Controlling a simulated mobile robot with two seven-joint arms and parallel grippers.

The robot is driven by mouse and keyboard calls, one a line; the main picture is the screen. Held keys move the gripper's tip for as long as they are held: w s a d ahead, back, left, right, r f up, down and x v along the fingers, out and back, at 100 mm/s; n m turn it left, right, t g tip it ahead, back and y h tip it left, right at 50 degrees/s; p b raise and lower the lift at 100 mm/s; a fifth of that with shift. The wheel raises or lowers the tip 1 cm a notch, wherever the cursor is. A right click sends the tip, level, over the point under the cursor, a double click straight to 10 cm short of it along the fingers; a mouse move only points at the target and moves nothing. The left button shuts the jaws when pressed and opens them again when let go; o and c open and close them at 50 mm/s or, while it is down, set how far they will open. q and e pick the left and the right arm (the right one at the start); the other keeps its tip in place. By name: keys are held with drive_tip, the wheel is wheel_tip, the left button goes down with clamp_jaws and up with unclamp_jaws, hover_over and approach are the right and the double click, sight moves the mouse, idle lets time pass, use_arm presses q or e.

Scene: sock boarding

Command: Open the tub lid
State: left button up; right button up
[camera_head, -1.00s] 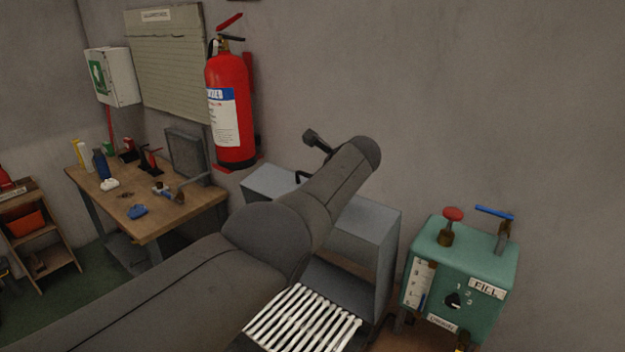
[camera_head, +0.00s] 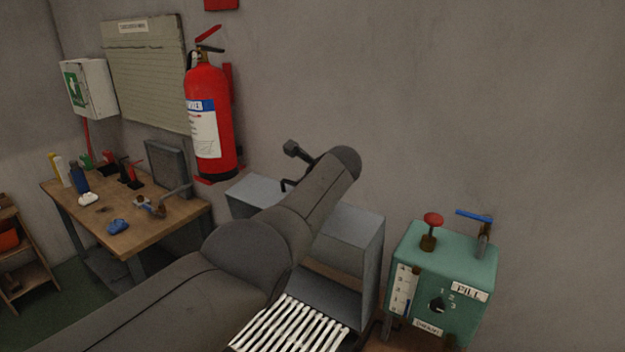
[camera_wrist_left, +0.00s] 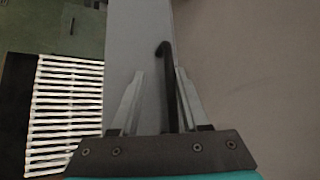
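A grey metal tub (camera_head: 366,235) stands against the wall behind my left arm in the head view. Its grey top (camera_head: 258,190) carries a small black handle (camera_head: 288,185). My arm hides much of the tub and all of the left gripper there. In the left wrist view, my left gripper (camera_wrist_left: 158,78) is open. The black bar handle (camera_wrist_left: 168,88) rises between its fingers, nearer the right one, over a grey panel (camera_wrist_left: 135,35). I cannot tell whether a finger touches it. My right gripper is not in view.
A rack of white slats (camera_head: 290,325) lies in front of the tub. A green box with a red knob and blue lever (camera_head: 455,275) stands to its right. A red fire extinguisher (camera_head: 208,125) hangs on the wall above. A wooden workbench (camera_head: 150,235) stands left.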

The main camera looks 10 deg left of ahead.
use_arm(q)
drive_tip(key=shift+p+v, duration=1.15)
drive_tip(key=shift+v, duration=0.15)
drive_tip(key=v, duration=1.2)
drive_tip(key=shift+s, duration=0.15)
drive_tip(key=shift+r, duration=0.1)
